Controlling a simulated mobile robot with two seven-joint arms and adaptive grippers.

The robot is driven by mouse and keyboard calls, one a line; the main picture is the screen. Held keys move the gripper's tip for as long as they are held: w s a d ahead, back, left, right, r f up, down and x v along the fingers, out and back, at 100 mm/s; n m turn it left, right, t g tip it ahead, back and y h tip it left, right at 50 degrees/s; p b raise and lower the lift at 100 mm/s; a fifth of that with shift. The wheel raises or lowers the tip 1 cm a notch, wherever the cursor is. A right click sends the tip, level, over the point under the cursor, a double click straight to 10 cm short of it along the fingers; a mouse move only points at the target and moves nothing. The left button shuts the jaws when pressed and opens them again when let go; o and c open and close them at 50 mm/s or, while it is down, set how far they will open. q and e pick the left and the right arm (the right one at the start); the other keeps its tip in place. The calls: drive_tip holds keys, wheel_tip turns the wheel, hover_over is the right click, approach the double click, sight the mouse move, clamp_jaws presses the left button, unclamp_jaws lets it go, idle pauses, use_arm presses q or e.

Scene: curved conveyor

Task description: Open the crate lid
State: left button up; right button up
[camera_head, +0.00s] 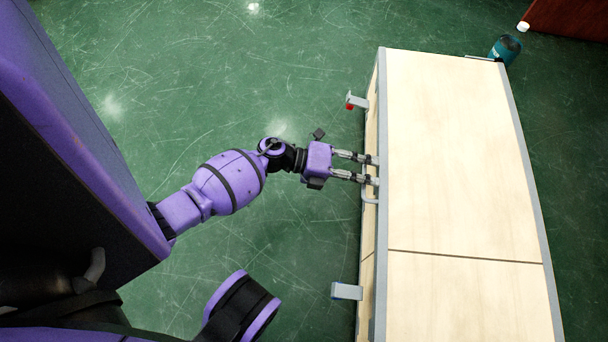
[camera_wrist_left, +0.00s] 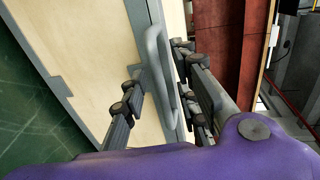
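The crate (camera_head: 440,150) has pale wood panels with grey metal edges and stands at the right of the head view. Its pale panel also fills much of the left wrist view (camera_wrist_left: 95,60). A grey bar handle (camera_head: 370,200) sticks out of its left side. In the left wrist view the handle (camera_wrist_left: 157,50) lies between the two fingers. My left gripper (camera_head: 372,169) is open, its fingers apart on either side of the handle; I cannot tell whether they touch it. The lid's seam is hard to make out. My right gripper is not in view.
Two grey brackets, one with a red part (camera_head: 356,102) and one nearer (camera_head: 346,291), stick out from the crate's left side. A teal container (camera_head: 505,48) stands past its far corner. The green floor left of the crate is clear around my arm.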

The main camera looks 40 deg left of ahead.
use_arm(q)
clamp_jaws()
